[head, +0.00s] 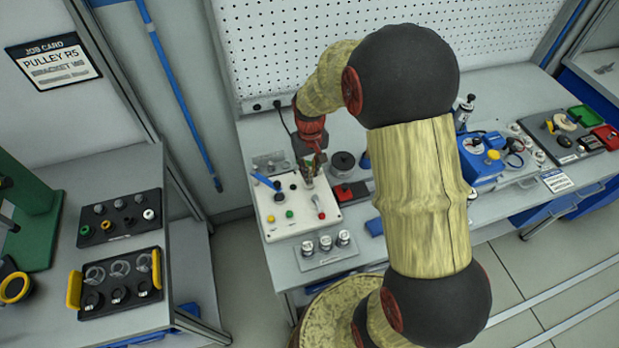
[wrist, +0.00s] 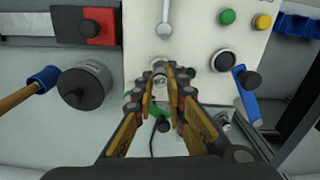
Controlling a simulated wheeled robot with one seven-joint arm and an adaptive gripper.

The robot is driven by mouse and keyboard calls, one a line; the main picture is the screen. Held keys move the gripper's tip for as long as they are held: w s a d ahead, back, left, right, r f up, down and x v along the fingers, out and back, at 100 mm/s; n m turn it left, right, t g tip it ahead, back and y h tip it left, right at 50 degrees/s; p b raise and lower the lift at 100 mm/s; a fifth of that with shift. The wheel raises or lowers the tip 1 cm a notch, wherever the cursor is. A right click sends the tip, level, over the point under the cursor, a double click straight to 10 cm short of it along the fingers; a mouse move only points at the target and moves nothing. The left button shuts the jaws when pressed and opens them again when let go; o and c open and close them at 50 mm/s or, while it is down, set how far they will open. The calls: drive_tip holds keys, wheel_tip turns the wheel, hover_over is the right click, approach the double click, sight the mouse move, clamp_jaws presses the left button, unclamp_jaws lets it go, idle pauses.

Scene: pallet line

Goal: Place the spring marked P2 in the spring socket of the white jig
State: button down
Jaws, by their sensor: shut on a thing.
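The white jig (head: 280,228) stands on the bench in the head view; its panel (wrist: 190,25) fills the upper middle of the wrist view. My gripper (head: 314,168) is over the jig's far edge. In the wrist view my gripper (wrist: 160,75) is shut on a small pale piece, the spring P2 (wrist: 159,84), whose label reads about P2. The fingers cover its sides. I cannot make out the spring socket; the fingers may hide it, and I cannot tell whether the spring touches the jig.
A blue lever (wrist: 246,92), a dark round button (wrist: 224,60) and a metal lever (wrist: 165,30) rise from the jig close by. A dark round weight (wrist: 84,85) and a red-black block (head: 350,192) stand beside it. Small cylinders sit in a grey holder (head: 328,260) in front.

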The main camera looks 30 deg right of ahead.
drive_tip(key=shift+w+f, duration=0.1)
drive_tip(key=shift+f, duration=1.55)
drive_tip(key=shift+f+b, duration=0.15)
drive_tip(key=shift+b, duration=0.15)
drive_tip(key=c, duration=1.8)
unclamp_jaws()
drive_tip(key=shift+c, duration=0.2)
drive_tip(key=shift+o, duration=0.2)
